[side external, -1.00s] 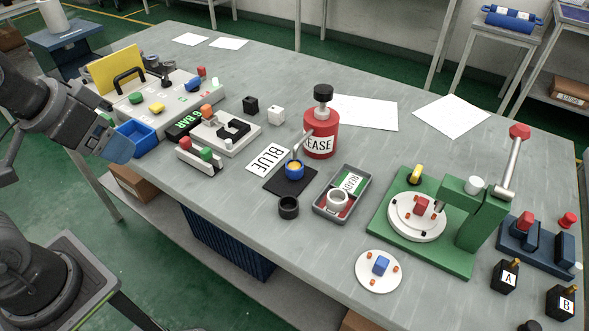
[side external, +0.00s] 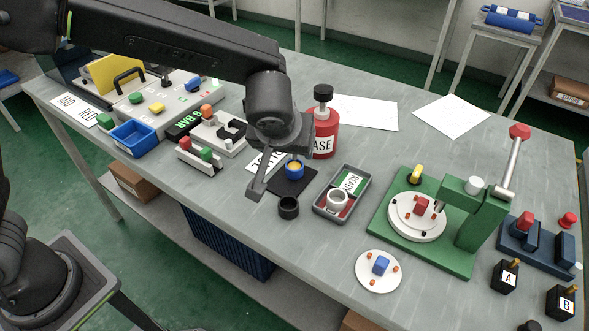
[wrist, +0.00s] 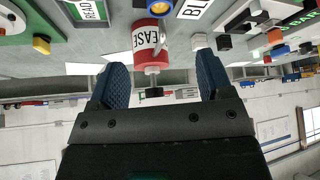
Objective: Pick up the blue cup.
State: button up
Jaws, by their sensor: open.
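The small blue cup (side external: 294,171), with yellow inside, stands upright on a black mat (side external: 292,186) in the side external view. My gripper (side external: 274,172) is open and hangs beside and partly in front of the cup, with one finger to its left. I cannot tell whether it touches the cup. My gripper partly hides the white BLUE card (side external: 262,162).
A red grease can (side external: 325,138) stands close behind the cup; it also shows in the wrist view (wrist: 147,36). A black cup (side external: 288,207) and a grey tray (side external: 327,208) with a white cup (side external: 338,200) are nearby. The front table area left of the black cup is clear.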

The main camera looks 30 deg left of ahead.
send_near(296, 168)
jog(key=shift+w+d+f, duration=0.1)
jog(key=shift+w+f, duration=0.3)
jog(key=shift+a+x, duration=0.1)
jog(key=shift+x, duration=1.3)
jog(key=shift+a+x, duration=0.15)
jog(key=shift+x, duration=1.25)
jog(key=shift+s, duration=0.2)
jog(key=shift+c, duration=0.5)
jog(key=c, duration=1)
jog(key=shift+o, duration=0.2)
